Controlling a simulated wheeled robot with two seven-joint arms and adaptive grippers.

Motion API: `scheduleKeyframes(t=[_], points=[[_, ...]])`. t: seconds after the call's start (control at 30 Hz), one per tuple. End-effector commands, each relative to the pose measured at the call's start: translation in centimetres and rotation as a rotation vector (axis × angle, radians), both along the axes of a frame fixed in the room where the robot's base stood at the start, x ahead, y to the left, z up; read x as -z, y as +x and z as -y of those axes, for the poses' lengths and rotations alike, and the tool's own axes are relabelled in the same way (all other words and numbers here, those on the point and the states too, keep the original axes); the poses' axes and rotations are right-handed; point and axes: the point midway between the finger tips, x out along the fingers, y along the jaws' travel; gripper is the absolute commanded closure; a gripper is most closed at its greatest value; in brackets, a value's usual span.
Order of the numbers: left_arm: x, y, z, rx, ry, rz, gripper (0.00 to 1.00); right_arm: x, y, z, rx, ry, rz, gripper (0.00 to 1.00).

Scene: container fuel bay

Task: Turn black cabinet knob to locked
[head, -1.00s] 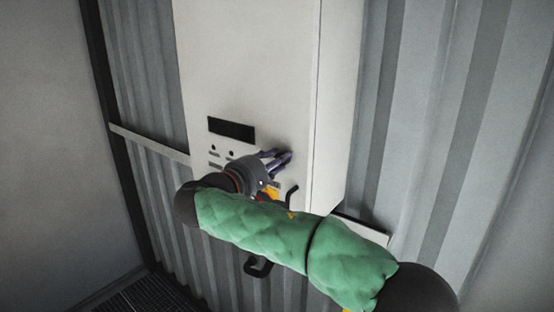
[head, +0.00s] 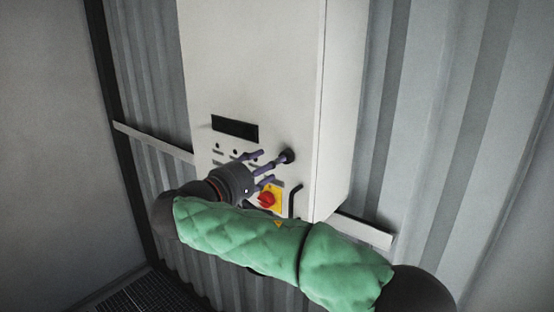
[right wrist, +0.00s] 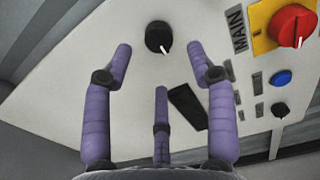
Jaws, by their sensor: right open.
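The black cabinet knob (head: 287,157) is round and sits on the front of the pale cabinet (head: 265,60). In the right wrist view, the black knob (right wrist: 158,37) has a white pointer line aimed downward and slightly right in the picture. My right gripper (head: 267,166) has purple fingers, open, empty and spread in front of the panel. In the right wrist view, the open fingers (right wrist: 161,66) are apart from the knob, which lies beyond the gap between the upper two. My left gripper is not in view.
A red switch on a yellow plate (head: 268,200) is below the knob, with a black handle (head: 296,201) beside it. A dark display (head: 235,129) is to the left. In the right wrist view, a blue button (right wrist: 281,77) and smaller black knob (right wrist: 279,110) are at right.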

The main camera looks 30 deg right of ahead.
Motion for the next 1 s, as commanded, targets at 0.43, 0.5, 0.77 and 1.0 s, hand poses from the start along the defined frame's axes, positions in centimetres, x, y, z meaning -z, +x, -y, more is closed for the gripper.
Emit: scheduleKeyframes(t=[0.43, 0.5, 0.77, 1.0], points=[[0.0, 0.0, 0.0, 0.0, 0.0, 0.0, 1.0, -0.2, -2.5, -6.2, -0.002, 0.0, 0.002, 0.43], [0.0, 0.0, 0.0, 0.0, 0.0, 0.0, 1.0, -0.2, -2.6, -6.5, -0.001, 0.0, 0.002, 0.43], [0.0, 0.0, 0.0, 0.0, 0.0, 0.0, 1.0, -0.1, -2.7, -6.6, 0.0, 0.0, 0.002, 0.43], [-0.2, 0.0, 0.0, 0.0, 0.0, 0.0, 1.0, -0.1, -2.6, -6.5, -0.001, -0.001, 0.001, 0.43]])
